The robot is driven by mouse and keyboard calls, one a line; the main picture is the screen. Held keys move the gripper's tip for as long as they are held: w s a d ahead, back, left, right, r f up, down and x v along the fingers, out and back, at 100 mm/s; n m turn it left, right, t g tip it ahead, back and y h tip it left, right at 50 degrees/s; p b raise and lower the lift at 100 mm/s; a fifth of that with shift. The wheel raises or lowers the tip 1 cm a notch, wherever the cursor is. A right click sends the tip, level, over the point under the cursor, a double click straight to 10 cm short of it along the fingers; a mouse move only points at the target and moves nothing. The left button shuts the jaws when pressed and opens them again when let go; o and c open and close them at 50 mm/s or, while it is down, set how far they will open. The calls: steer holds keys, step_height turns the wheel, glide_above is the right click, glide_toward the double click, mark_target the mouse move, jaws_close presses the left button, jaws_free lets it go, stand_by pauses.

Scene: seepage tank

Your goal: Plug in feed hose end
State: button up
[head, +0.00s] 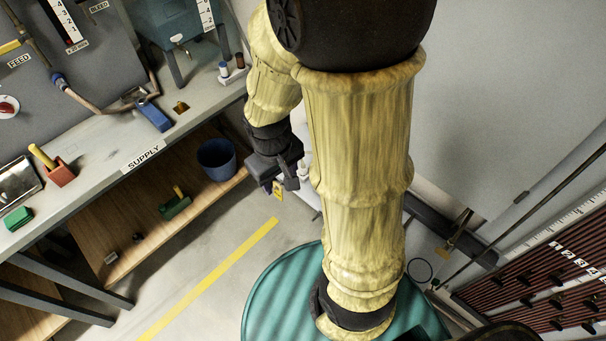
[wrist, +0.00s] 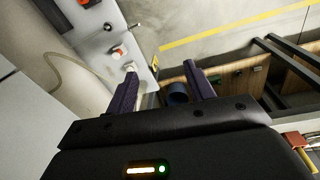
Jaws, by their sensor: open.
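At the upper left of the head view, a brown hose (head: 85,103) runs from a blue collar (head: 57,79) on the grey panel down to the bench. The collar is below the FEED label (head: 19,61). I cannot tell which end of the hose is the loose one, or whether the collar is seated. My gripper (head: 280,187) hangs beyond the bench's right end, well apart from the hose. In the wrist view my gripper (wrist: 163,80) is open, with nothing between its two fingers. A thin pale hose (wrist: 80,65) also shows there at the left.
The SUPPLY bench (head: 105,150) carries a blue clamp-like piece (head: 152,115), a red block (head: 60,172) and a green block (head: 17,218). A blue bin (head: 217,159) stands on the lower shelf. A teal drum (head: 285,300) stands below my arm. Floor by the yellow line (head: 210,277) is clear.

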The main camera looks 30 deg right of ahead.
step_height(320, 180, down, 16)
steer(key=w+d+n+g+h+b, duration=0.1)
steer(key=d+n+g+h+b, duration=0.15)
steer(key=n+h+b, duration=0.45)
steer(key=n+t+h+b, duration=0.85)
steer(key=n+b, duration=0.45)
steer(key=b, duration=0.2)
glide_toward(300, 172)
steer(key=a, duration=0.2)
steer(key=s+a, duration=0.1)
steer(key=shift+a+f+h, duration=0.1)
steer(key=shift+a+h, duration=0.25)
steer(key=shift+a, duration=0.05)
steer(key=b+x, duration=0.2)
steer(key=x, duration=1)
steer(key=shift+s+f, duration=0.1)
steer(key=shift+f, duration=0.05)
steer(key=shift+d, duration=0.15)
